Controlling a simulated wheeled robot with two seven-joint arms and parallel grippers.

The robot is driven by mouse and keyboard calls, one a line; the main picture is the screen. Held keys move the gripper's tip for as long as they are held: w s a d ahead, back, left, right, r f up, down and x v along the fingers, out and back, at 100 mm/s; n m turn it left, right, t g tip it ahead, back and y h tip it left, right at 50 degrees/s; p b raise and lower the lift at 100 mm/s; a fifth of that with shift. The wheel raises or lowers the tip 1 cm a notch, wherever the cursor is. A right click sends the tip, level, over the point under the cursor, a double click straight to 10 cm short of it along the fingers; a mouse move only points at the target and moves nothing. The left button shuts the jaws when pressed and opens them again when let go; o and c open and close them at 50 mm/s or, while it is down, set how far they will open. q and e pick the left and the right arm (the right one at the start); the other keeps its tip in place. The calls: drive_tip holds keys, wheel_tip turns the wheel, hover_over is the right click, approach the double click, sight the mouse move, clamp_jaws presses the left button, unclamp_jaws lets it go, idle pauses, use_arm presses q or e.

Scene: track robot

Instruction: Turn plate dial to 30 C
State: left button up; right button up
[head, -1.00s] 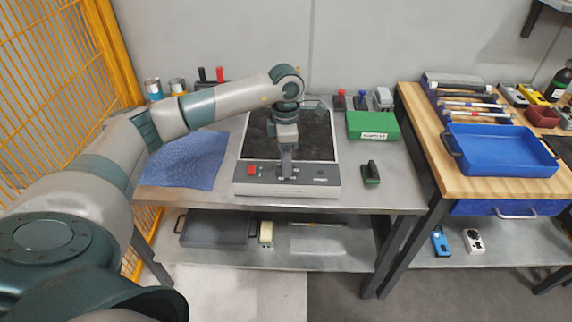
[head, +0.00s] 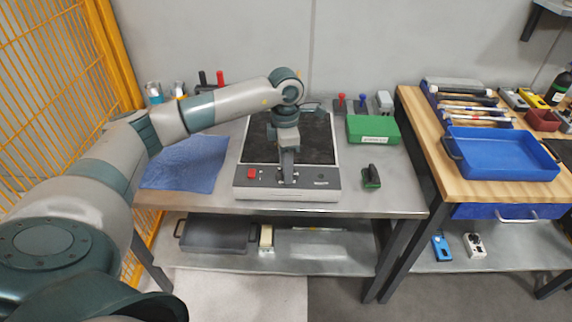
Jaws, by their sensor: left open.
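The hot plate (head: 265,191) is a pale box with a dark top surface, standing on the grey metal table. Its front panel carries a red switch (head: 252,174) at the left and a small dark mark at the right. My left gripper (head: 287,178) points down at the middle of the front panel, with its fingertips at or just in front of it. It is open. The dial is mostly hidden by the fingers, so its setting cannot be read. I cannot tell whether the fingers touch it. My right gripper is out of view.
A blue cloth (head: 187,163) lies left of the plate. A green box (head: 373,130) and a dark green-based stamp-like object (head: 371,177) stand to its right. Red and blue handled items stand behind. A wooden bench with a blue tray (head: 501,154) is further right.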

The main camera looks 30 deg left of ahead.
use_arm(q)
drive_tip(key=shift+r, duration=0.1)
drive_tip(key=shift+w+r, duration=0.1)
drive_tip(key=shift+r, duration=0.6)
wheel_tip(320, 180, up, 16)
drive_tip(key=b, duration=0.2)
drive_tip(key=shift+w+a, duration=0.25)
drive_tip(key=shift+a, duration=0.1)
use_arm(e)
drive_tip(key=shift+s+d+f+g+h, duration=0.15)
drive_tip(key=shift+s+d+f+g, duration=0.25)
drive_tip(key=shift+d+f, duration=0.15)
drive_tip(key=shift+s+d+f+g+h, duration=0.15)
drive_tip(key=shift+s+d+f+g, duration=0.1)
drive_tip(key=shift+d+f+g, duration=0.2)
use_arm(q)
drive_tip(key=shift+f, duration=0.15)
